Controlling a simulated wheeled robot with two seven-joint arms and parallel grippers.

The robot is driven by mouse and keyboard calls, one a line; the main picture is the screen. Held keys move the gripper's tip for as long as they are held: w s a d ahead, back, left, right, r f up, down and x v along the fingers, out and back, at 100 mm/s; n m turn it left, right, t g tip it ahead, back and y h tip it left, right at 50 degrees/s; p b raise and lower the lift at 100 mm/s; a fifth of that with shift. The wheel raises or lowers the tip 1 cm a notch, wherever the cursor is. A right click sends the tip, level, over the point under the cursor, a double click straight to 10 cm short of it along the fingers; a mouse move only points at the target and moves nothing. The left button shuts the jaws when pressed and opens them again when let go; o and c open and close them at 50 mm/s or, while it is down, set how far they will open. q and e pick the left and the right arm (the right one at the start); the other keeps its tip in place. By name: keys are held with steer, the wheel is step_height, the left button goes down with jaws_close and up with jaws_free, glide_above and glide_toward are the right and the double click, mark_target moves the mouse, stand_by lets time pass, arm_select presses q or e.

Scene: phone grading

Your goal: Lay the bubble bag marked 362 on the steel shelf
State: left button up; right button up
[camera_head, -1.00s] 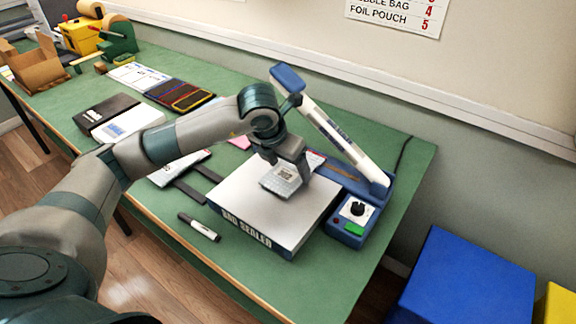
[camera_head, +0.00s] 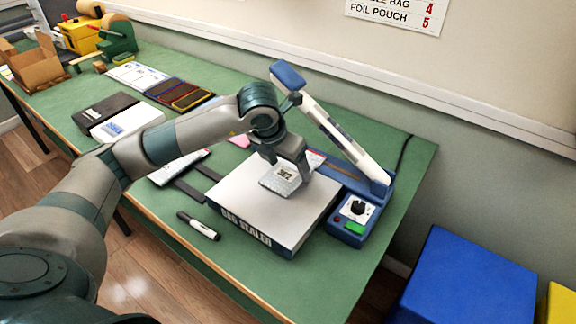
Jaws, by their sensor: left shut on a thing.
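A small silvery bubble bag (camera_head: 281,181) with a dark printed label is in my left gripper (camera_head: 290,168), which is shut on it. The bag is over the white top of the bag sealer (camera_head: 245,205); I cannot tell whether it touches that top. The number on the bag is too small to read. My right gripper is not in view.
The sealer's raised arm (camera_head: 335,138) and blue control box (camera_head: 352,215) stand just right of the bag. A marker (camera_head: 199,226) lies in front. Black and white boxes (camera_head: 107,113) and phone trays (camera_head: 180,94) lie farther left. A blue bin (camera_head: 468,280) stands on the floor.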

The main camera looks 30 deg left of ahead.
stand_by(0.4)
arm_select(q)
steer(key=o, duration=1.3)
steer(key=shift+c, duration=0.2)
